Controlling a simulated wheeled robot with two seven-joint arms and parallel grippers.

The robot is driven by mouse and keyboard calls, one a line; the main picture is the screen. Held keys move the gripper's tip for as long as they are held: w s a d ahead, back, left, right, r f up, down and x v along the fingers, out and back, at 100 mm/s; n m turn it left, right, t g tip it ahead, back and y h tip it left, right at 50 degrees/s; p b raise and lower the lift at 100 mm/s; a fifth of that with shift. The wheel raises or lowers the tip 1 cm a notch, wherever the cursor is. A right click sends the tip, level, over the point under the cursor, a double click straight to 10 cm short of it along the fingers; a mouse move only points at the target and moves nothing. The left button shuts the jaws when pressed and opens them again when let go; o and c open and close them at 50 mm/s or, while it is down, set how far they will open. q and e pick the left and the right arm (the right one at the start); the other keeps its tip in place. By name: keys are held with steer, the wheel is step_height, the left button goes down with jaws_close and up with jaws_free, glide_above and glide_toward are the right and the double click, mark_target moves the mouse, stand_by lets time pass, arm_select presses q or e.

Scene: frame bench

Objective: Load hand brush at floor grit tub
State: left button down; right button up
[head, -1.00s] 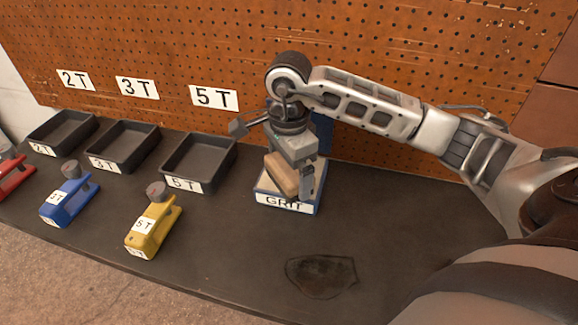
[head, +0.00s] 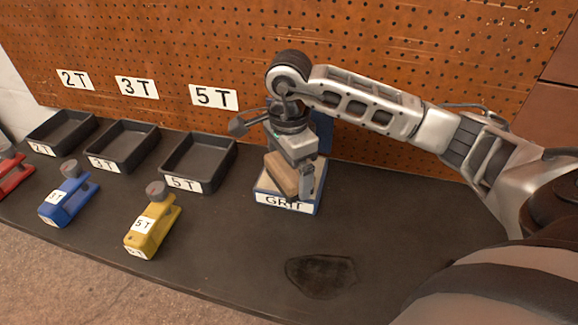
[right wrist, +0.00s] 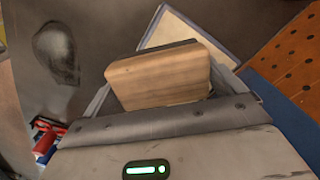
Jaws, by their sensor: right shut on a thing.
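My right gripper (head: 293,178) is shut on the hand brush, whose wooden block (head: 281,176) shows between the fingers. In the right wrist view the brush (right wrist: 158,77) fills the space between the jaws. In the right wrist view the tub's pale top and blue rim (right wrist: 182,30) show behind the brush. The brush's underside is hidden, so I cannot tell whether it touches the grit. My left gripper is not in view.
Black trays labelled 2T (head: 62,131), 3T (head: 123,147) and 5T (head: 198,162) stand to the left along the orange pegboard (head: 400,60). Blue (head: 68,202) and yellow (head: 152,228) tools stand before them, with a red one (head: 10,170) at the left edge. A dark stain (head: 320,276) marks the clear bench front.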

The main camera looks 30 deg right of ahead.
stand_by(0.6)
steer(key=shift+r+p, duration=2.2)
steer(key=shift+r, duration=1.3)
